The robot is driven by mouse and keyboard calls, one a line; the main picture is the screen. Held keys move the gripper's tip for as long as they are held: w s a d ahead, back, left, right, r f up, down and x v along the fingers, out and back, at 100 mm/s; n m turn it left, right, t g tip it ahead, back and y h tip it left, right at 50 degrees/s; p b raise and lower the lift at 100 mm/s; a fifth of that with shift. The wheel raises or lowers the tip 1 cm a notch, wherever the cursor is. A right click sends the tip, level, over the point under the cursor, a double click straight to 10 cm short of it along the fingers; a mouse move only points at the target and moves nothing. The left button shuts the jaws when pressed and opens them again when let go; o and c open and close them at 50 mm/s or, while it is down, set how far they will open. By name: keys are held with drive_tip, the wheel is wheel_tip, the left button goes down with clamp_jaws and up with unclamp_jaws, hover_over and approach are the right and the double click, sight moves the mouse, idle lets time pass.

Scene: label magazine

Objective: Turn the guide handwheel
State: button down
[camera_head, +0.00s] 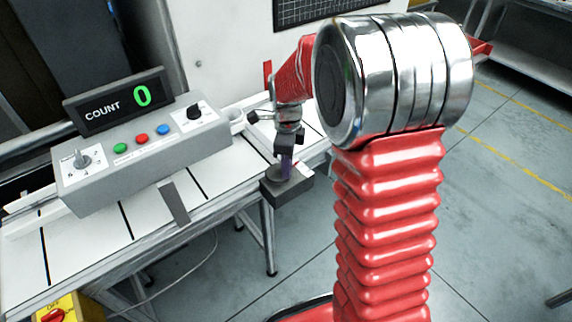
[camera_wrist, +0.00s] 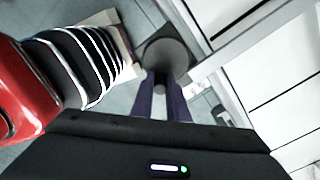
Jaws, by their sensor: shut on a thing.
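The guide handwheel (camera_head: 277,174) is a small dark disc on a dark block at the right end of the white bench's front edge. In the wrist view it shows as a round dark grey face (camera_wrist: 167,50) just beyond the fingertips. My gripper (camera_head: 286,168) points down onto it, with its purple fingers close together. In the wrist view my gripper (camera_wrist: 161,82) meets the near side of the disc. It is shut on the handwheel. The part between the fingertips is hidden.
A grey control box (camera_head: 150,150) with buttons, a knob and a COUNT display (camera_head: 115,101) reading 0 stands on the bench left of my gripper. A yellow box with a red switch (camera_head: 54,315) is at the lower left. The floor right of the bench is mostly clear.

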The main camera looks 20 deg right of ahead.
drive_tip(key=shift+s+a+m, duration=0.15)
drive_tip(key=shift+s+m, duration=0.05)
drive_tip(key=shift+m, duration=0.6)
drive_tip(key=shift+s+a+m, duration=0.1)
drive_tip(key=shift+s+m, duration=0.05)
drive_tip(key=shift+m, duration=0.65)
drive_tip(key=c, duration=1.7)
unclamp_jaws()
drive_tip(key=shift+w+r, duration=0.15)
drive_tip(key=shift+r, duration=0.3)
wheel_tip(320, 180, up, 13)
drive_tip(key=shift+f, duration=0.1)
